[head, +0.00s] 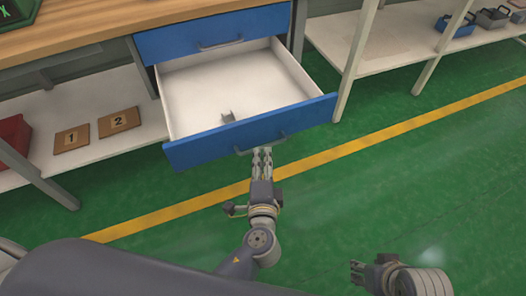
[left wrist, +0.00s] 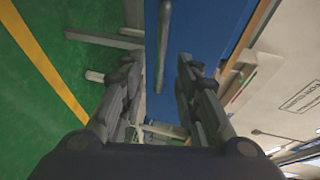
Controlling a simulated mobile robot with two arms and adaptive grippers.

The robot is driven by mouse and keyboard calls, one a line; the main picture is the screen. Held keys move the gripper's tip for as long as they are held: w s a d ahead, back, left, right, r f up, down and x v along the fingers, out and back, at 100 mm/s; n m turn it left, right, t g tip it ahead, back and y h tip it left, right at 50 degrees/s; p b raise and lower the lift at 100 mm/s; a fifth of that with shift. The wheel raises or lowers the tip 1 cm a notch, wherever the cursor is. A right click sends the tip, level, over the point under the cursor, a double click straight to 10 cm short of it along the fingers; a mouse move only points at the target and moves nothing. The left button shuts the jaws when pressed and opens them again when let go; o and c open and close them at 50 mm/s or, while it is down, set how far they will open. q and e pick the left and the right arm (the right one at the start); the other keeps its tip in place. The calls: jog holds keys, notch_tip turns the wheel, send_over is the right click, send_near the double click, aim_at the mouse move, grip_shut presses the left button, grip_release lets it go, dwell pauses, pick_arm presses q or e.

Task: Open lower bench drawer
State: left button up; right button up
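The lower bench drawer (head: 250,132) is pulled well out in the head view. Its blue front is toward me and its white inside (head: 225,88) shows. The upper drawer (head: 212,35) above it is shut. My left gripper (head: 262,154) is at the lower drawer's handle (head: 262,144), just in front of the blue front. In the left wrist view my left gripper (left wrist: 158,75) has its fingers apart, with the handle bar (left wrist: 163,45) between them and gaps on both sides. My right gripper (head: 357,273) is low at the right, away from the bench; its finger gap is unclear.
A small grey piece (head: 229,117) lies in the drawer near its front. Tiles marked 1 (head: 72,138) and 2 (head: 119,122) and a red box (head: 14,137) are on the lower left shelf. Green floor with a yellow line (head: 400,128) is clear at the right.

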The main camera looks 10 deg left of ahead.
pick_arm(q)
jog(key=v, duration=0.7)
jog(key=shift+s, duration=0.2)
